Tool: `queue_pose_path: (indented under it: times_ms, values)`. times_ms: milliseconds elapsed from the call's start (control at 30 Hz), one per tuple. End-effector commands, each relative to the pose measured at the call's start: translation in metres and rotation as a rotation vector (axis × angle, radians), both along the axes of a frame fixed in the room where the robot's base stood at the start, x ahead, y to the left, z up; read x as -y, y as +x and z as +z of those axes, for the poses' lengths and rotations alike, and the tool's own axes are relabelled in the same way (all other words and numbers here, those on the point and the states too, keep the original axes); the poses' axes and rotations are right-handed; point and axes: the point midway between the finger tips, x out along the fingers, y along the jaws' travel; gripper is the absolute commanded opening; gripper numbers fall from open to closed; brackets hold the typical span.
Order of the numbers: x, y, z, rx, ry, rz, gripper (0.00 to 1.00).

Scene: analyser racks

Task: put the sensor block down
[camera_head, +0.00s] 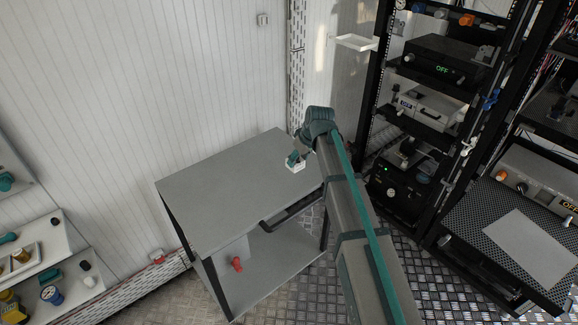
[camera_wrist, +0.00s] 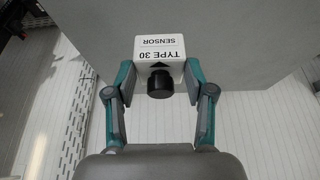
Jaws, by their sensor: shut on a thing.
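The sensor block (camera_wrist: 160,45) is a white box with black lettering "TYPE 30 SENSOR", a black arrow and a black round knob, seen upside down in the wrist view. My gripper (camera_wrist: 160,74) has its teal and grey fingers on both sides of the block, shut on it. In the head view the white block (camera_head: 295,166) is at the right part of the grey cart top (camera_head: 225,190), with my gripper (camera_head: 294,159) at it. I cannot tell whether the block touches the cart top or is just above it.
The rest of the cart top is bare. A red object (camera_head: 237,264) is on the cart's lower shelf. Equipment racks (camera_head: 420,110) stand to the right, with a grey pad (camera_head: 527,248) on a perforated surface. Shelves with small items (camera_head: 45,250) are at the left.

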Motion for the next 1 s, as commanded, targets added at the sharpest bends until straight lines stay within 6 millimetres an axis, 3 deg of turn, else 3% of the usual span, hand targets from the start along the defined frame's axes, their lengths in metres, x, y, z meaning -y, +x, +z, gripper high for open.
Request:
queue_pose_path:
  times_ms: [67, 300, 667, 1000]
  values:
    - [-0.008, 0.022, -0.005, -0.002, -0.001, 0.001, 0.12]
    - [-0.018, 0.047, -0.045, -0.002, -0.001, 0.001, 0.12]
    - [-0.024, 0.062, -0.066, -0.001, -0.002, 0.001, 0.12]
    - [-0.023, 0.060, -0.097, 0.000, -0.001, 0.001, 0.12]
